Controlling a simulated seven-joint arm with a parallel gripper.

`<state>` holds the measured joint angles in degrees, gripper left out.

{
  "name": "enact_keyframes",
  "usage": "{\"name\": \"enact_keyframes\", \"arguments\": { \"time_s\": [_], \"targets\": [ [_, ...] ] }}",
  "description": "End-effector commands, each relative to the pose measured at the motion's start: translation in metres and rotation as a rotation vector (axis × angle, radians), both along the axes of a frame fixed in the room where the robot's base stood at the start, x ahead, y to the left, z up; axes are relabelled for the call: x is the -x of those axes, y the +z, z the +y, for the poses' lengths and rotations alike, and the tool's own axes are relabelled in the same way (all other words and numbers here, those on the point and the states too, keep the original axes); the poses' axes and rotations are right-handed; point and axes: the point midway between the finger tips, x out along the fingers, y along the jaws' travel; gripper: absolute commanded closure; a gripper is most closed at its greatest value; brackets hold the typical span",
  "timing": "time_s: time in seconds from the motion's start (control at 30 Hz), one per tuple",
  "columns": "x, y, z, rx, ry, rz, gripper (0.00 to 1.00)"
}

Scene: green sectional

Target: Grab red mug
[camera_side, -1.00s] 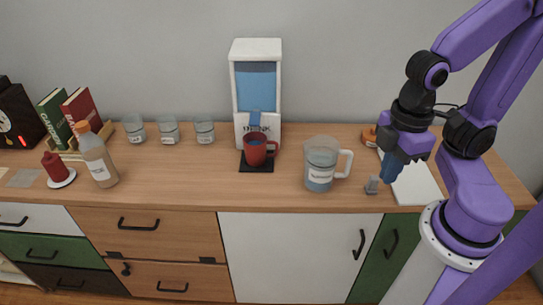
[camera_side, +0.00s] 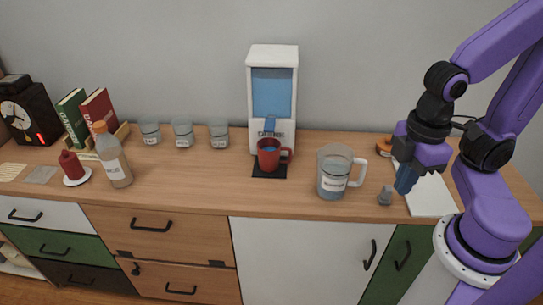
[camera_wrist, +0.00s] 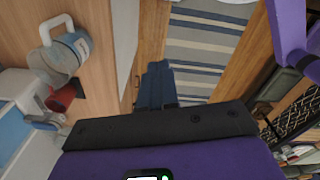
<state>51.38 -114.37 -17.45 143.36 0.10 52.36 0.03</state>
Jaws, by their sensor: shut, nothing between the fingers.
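The red mug (camera_side: 269,154) stands upright on a black mat (camera_side: 268,172) under the spout of a white dispenser, its handle to the right. In the wrist view the mug (camera_wrist: 62,97) lies at the left, beside the pitcher. My gripper (camera_side: 403,184) is well to the right of the mug, above the counter near its right end, pointing down. Its blue fingers are together and empty; they also show in the wrist view (camera_wrist: 156,80).
A clear pitcher (camera_side: 334,174) with a white handle stands between the mug and my gripper. The white dispenser (camera_side: 272,100) rises behind the mug. Jars (camera_side: 182,133) and a bottle (camera_side: 112,158) stand left.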

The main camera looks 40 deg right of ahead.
Motion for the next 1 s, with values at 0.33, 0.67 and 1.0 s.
{"name": "enact_keyframes", "arguments": {
  "time_s": [0.33, 0.67, 1.0],
  "targets": [
    [0.000, 0.000, 0.000, 0.000, 0.000, 0.000, 0.80],
    [-0.001, -0.001, 0.000, 0.007, 0.003, -0.001, 0.74],
    [-0.067, -0.031, -0.009, 0.360, 0.181, -0.083, 0.74]
  ]
}}
